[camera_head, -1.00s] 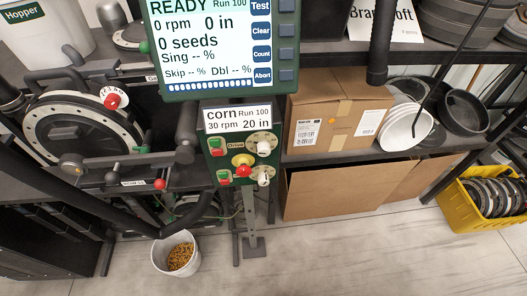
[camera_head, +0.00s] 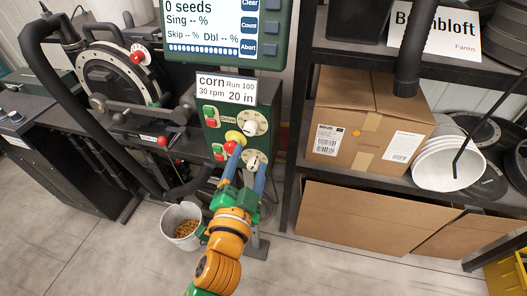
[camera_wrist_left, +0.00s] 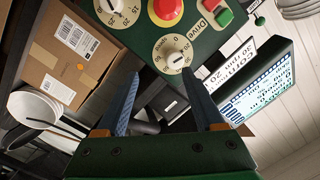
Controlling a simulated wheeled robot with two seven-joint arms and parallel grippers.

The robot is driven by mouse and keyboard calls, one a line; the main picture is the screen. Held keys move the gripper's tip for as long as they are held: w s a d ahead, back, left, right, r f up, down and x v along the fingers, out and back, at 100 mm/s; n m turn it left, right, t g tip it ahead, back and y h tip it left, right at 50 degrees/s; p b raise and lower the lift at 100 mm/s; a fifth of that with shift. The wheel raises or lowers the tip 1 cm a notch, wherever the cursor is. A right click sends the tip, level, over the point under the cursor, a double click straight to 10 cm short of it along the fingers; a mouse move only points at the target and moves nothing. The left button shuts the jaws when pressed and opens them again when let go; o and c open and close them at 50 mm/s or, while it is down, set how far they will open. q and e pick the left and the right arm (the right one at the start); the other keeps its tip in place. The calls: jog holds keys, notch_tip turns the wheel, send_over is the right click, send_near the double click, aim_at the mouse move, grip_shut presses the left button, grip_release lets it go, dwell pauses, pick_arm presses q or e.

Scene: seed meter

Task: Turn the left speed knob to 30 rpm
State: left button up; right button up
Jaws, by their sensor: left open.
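The upper dial knob (camera_head: 252,122), beside the "Drive" label, is pale with a ring of numbers on the green control panel (camera_head: 213,150). In the left wrist view this knob (camera_wrist_left: 173,57) has its pointer close to 0. A second numbered knob (camera_head: 252,161) sits below it, partly behind the gripper. My left gripper (camera_head: 251,153) is in front of the lower panel, its blue fingers open and empty. In the left wrist view the gripper (camera_wrist_left: 162,85) has its fingers apart, with the upper knob beyond the gap. I cannot tell the gap's depth. My right gripper is out of view.
A red-and-yellow stop button (camera_head: 234,138) and red-green switches (camera_head: 210,116) sit beside the knobs. A card (camera_head: 226,88) reads corn, 30 rpm, 20 in. A screen (camera_head: 222,25) is above. A bucket of corn (camera_head: 182,225) stands below. Boxes (camera_head: 375,120) are on the right.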

aim_at(249, 132)
pick_arm(q)
jog(key=shift+t, duration=0.3)
jog(key=w, duration=0.2)
jog(key=w+r+p, duration=0.1)
jog(key=w, duration=0.3)
jog(key=shift+w+a+r, duration=0.25)
jog(key=shift+w+r, duration=0.1)
jog(key=shift+w, duration=0.05)
jog(key=shift+w+d, duration=0.25)
jog(key=shift+s+d, duration=0.15)
jog(key=shift+d, duration=0.05)
jog(key=shift+a, duration=0.15)
grip_shut()
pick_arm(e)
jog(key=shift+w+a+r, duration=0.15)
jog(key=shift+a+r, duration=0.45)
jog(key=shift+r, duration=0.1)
